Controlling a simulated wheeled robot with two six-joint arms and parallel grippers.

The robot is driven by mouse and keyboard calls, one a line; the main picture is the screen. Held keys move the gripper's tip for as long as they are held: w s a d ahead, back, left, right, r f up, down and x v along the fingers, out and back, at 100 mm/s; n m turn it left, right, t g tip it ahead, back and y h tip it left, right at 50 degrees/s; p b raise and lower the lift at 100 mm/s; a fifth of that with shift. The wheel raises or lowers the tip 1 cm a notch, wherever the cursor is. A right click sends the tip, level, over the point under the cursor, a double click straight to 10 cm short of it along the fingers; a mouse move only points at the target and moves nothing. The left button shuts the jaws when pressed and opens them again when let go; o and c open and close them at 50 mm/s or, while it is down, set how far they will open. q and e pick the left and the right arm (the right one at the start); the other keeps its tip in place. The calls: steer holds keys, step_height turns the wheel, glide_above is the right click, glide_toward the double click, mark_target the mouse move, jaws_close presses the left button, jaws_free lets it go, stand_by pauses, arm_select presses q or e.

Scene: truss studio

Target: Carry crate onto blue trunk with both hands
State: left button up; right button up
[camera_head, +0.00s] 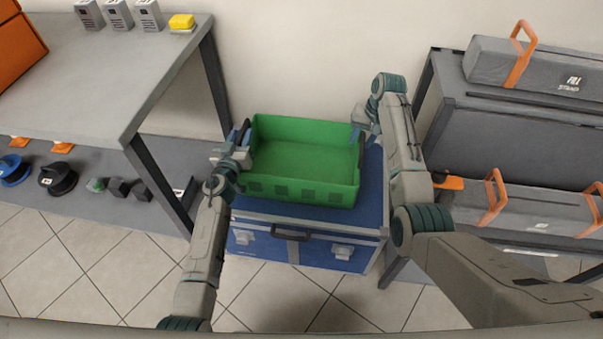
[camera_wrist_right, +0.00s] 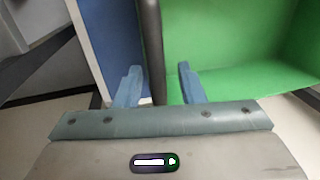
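The green open crate (camera_head: 305,160) appears empty and sits over the top of the blue trunk (camera_head: 310,219), looking level; I see no clear gap beneath it. My left gripper (camera_head: 244,134) is at the crate's left wall, with blue fingers by the rim; its opening is hard to see. My right gripper (camera_head: 364,134) is at the right wall. In the right wrist view, the right gripper's (camera_wrist_right: 160,88) two blue fingers stand apart on either side of the crate's dark rim (camera_wrist_right: 151,45), with a visible gap on the inner side.
A shelf on the right holds grey cases with orange handles (camera_head: 530,205). Tiled floor (camera_head: 270,295) is clear before the trunk.

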arm_select(q)
steer(key=shift+s+f, duration=0.1)
steer(key=shift+s, duration=0.15)
arm_select(e)
steer(key=shift+d+r, duration=0.1)
arm_select(q)
steer(key=s+a, duration=0.1)
steer(key=s, duration=1)
steer(key=shift+s+a, duration=0.15)
steer(key=shift+a, duration=0.25)
arm_select(e)
step_height(320, 180, up, 12)
steer(key=d, duration=0.2)
steer(key=shift+s+d+f, duration=0.15)
steer(key=shift+f, duration=0.05)
steer(key=shift+f, duration=0.1)
